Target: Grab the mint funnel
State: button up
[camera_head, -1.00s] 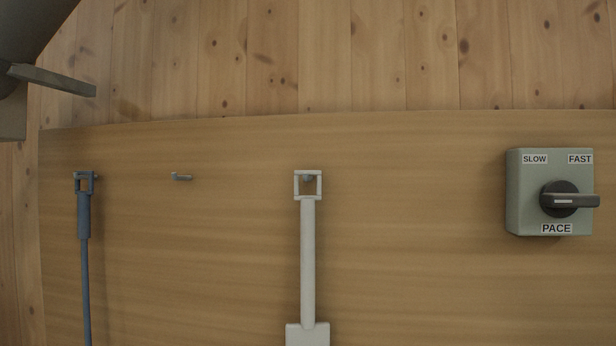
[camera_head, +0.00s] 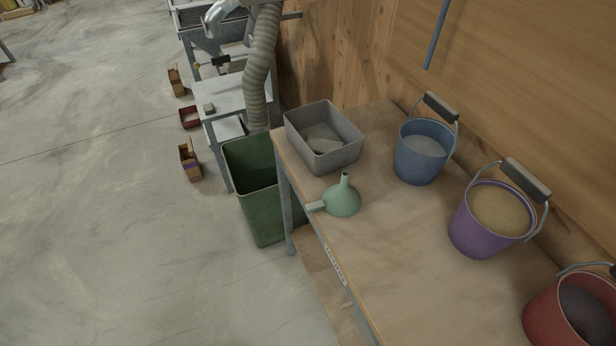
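The mint funnel (camera_head: 341,201) lies mouth down on the wooden workbench (camera_head: 378,228), near its left edge, with its narrow spout pointing up. A short mint handle (camera_head: 315,207) sticks out from its left side, towards the bench edge. The whole funnel shows, with nothing in front of it. My gripper is not in the picture now.
A grey bin (camera_head: 354,150) stands just behind the funnel. Blue (camera_head: 417,165), purple (camera_head: 476,238) and red (camera_head: 548,322) buckets stand along the wall at right. A green bin (camera_head: 262,213) is on the floor by the bench. Concrete floor (camera_head: 120,220) at left is open.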

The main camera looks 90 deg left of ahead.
aim_at(341, 200)
jog(key=u, duration=1.75)
